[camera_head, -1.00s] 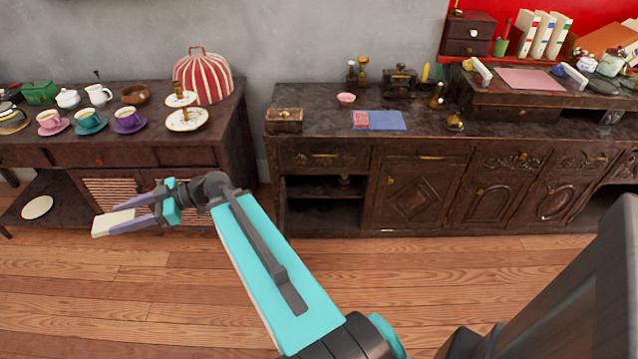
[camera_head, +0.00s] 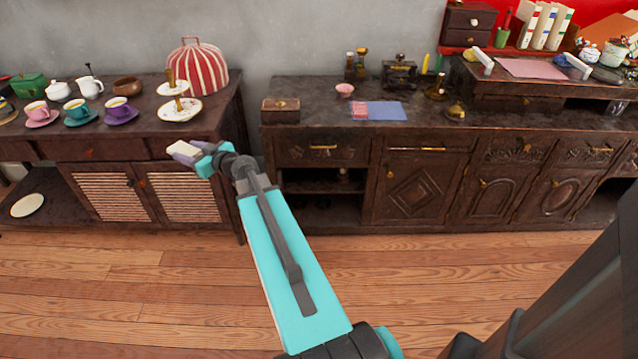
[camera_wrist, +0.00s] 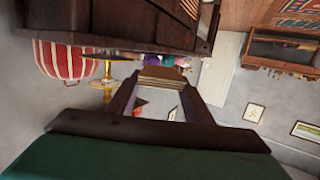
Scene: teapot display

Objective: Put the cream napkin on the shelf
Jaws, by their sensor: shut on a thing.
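The cream napkin (camera_head: 182,148) is a small pale folded piece held at the tips of my gripper (camera_head: 190,153). The gripper is shut on it, in front of the left sideboard's upper front. The wrist view shows the napkin (camera_wrist: 162,77) between the fingertips of my gripper (camera_wrist: 163,88). An open shelf (camera_head: 320,187) shows in the dark right cabinet, right of and lower than the gripper in the picture. The left sideboard also has a low open shelf (camera_head: 50,190) with a white plate on it. I cannot tell which shelf is meant.
Cups, a teapot and a tiered stand (camera_head: 180,108) crowd the left sideboard top (camera_head: 150,142), beside a striped red cover (camera_head: 200,68). The right cabinet top holds a wooden box (camera_head: 281,110), a pink bowl (camera_head: 345,90) and blue cloth (camera_head: 385,110). The wooden floor (camera_head: 190,300) in front is clear.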

